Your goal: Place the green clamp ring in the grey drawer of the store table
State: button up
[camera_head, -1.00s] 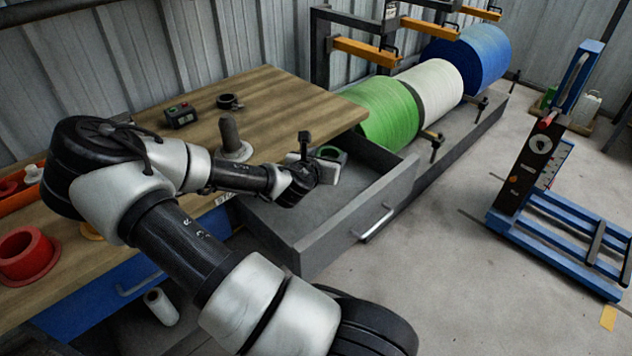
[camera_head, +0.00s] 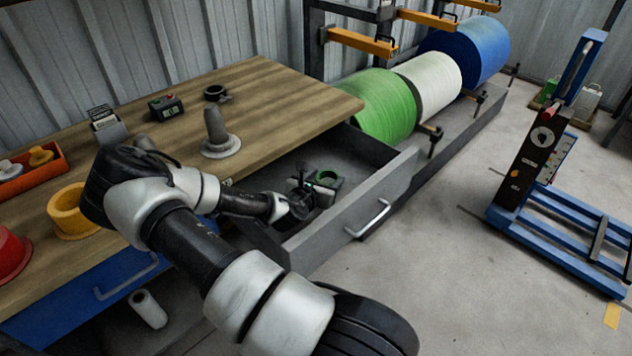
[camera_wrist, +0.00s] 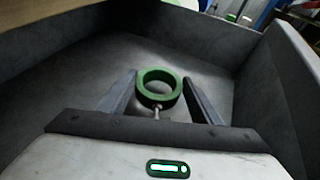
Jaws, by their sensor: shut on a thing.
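The green clamp ring (camera_head: 327,178) is held at the end of my gripper (camera_head: 322,186), inside the open grey drawer (camera_head: 345,218) of the store table (camera_head: 265,100). In the wrist view the green ring (camera_wrist: 160,101) sits between the two fingers of my gripper (camera_wrist: 160,88), its small screw pointing back at the palm. The drawer's walls (camera_wrist: 235,52) surround it there, with the bare floor below. I cannot tell whether the ring touches the drawer floor.
On the tabletop stand a grey spindle on a flange (camera_head: 218,135), a small control box (camera_head: 168,108), a black clamp ring (camera_head: 217,93) and a yellow ring (camera_head: 72,212). A blue drawer (camera_head: 75,300) is shut at left. Coloured rolls (camera_head: 385,105) stand behind the grey drawer.

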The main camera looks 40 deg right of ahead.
jog(key=shift+f, duration=0.25)
jog(key=w+b, duration=0.1)
jog(key=w, duration=0.3)
jog(key=shift+w+a+f, duration=0.1)
jog(key=shift+w+a, duration=0.05)
jog(key=shift+w, duration=0.05)
jog(key=shift+s+f+b, duration=0.2)
jog(key=shift+f+b, duration=0.3)
jog(key=shift+f, duration=0.05)
jog(key=o, duration=1.5)
jog(key=shift+f, duration=0.15)
